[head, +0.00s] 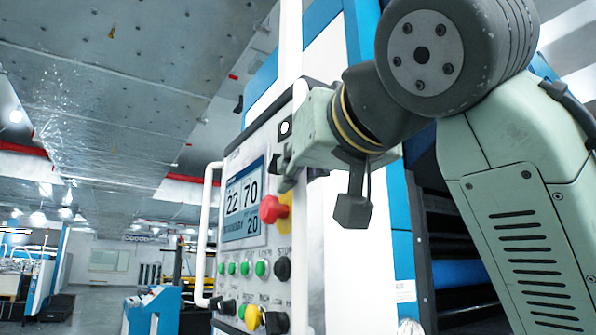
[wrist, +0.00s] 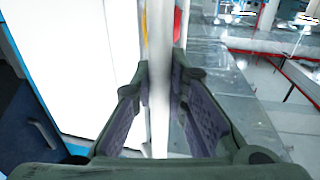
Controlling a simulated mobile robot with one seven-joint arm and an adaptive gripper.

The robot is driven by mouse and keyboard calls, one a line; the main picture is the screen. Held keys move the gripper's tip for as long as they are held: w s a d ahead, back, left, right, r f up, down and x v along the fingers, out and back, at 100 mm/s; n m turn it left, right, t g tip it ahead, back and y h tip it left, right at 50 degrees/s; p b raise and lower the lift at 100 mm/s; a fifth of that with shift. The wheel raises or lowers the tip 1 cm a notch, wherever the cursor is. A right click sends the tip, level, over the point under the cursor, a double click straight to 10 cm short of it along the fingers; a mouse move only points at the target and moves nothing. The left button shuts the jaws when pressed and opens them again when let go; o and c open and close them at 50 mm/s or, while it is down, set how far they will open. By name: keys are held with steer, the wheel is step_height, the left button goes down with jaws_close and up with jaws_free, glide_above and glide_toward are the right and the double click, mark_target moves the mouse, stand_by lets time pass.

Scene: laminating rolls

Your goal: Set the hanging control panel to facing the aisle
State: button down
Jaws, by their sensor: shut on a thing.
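The hanging control panel (head: 246,255) is a grey box with a screen, a red stop knob and rows of buttons. It hangs from a white pole (head: 290,40), its face turned obliquely to the left in the head view. A white bar handle (head: 300,250) runs down its right side; another handle (head: 207,235) is on its left. My gripper (head: 288,168) is at the right handle. In the wrist view, my gripper (wrist: 161,75) is shut on the upright white bar (wrist: 160,110), with one finger on each side. The finger contact is partly hidden in the head view.
A large blue and white machine (head: 375,265) with dark rollers stands close behind the panel, at the right. The open aisle floor (head: 100,300) lies to the left, with other machines (head: 38,275) farther back.

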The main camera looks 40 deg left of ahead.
steer(key=c, duration=1.8)
jaws_free()
steer(key=shift+d, duration=0.25)
steer(key=shift+o, duration=1.2)
steer(key=shift+a, duration=0.1)
steer(key=v, duration=1.2)
steer(key=shift+s, duration=0.1)
